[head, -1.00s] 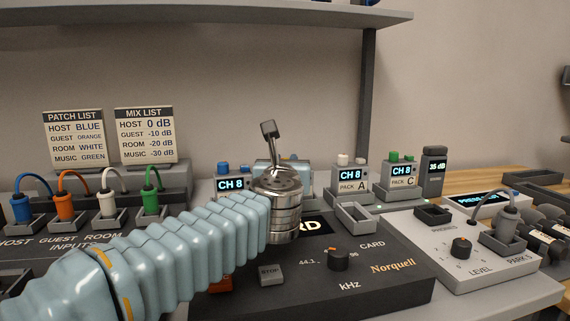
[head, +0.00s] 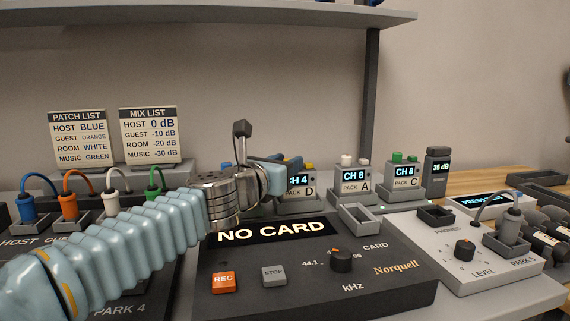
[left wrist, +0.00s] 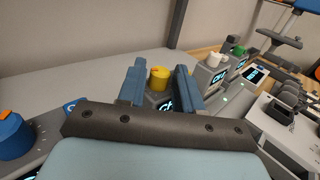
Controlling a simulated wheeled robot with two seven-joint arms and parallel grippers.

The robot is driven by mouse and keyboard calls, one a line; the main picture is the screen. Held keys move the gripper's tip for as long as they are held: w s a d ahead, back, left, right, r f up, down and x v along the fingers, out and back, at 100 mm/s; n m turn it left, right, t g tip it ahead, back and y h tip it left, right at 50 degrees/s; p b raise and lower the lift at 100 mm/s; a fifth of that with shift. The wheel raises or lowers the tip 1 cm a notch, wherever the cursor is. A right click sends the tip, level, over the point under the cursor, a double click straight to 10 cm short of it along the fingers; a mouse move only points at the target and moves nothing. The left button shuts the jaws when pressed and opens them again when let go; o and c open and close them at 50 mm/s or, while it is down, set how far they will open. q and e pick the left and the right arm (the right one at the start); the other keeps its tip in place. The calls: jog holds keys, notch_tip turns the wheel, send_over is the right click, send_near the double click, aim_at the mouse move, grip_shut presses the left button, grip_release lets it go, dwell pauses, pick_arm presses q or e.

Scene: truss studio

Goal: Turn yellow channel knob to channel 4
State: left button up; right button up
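The yellow knob (left wrist: 159,79) stands upright on pack D (head: 309,191), whose display reads CH 4 in the head view. In the left wrist view, the knob lies between the two blue fingers of my left gripper (left wrist: 160,67). The fingers are apart, with a narrow gap showing on each side of the knob. In the head view, my left gripper (head: 286,173) reaches in from the left and covers part of pack D and most of its knob. My right gripper is not in view.
Pack A (head: 355,184) and pack C (head: 403,178), both reading CH 8, stand right of pack D. The dark recorder panel (head: 300,285) reading NO CARD lies in front. Coloured plugs stand at the left. A shelf (head: 200,22) hangs above.

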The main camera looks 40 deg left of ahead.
pick_arm(q)
jog(key=shift+s+r, duration=0.1)
jog(key=shift+s, duration=0.2)
jog(key=s+p, duration=0.1)
jog(key=s, duration=0.3)
jog(key=s+d+p, duration=0.1)
jog(key=s+p, duration=0.1)
jog(key=s, duration=0.2)
jog(key=s+d+p, duration=0.1)
jog(key=s+p, duration=0.1)
jog(key=s, duration=0.2)
jog(key=shift+s+d, duration=0.15)
jog(key=shift+s, duration=0.35)
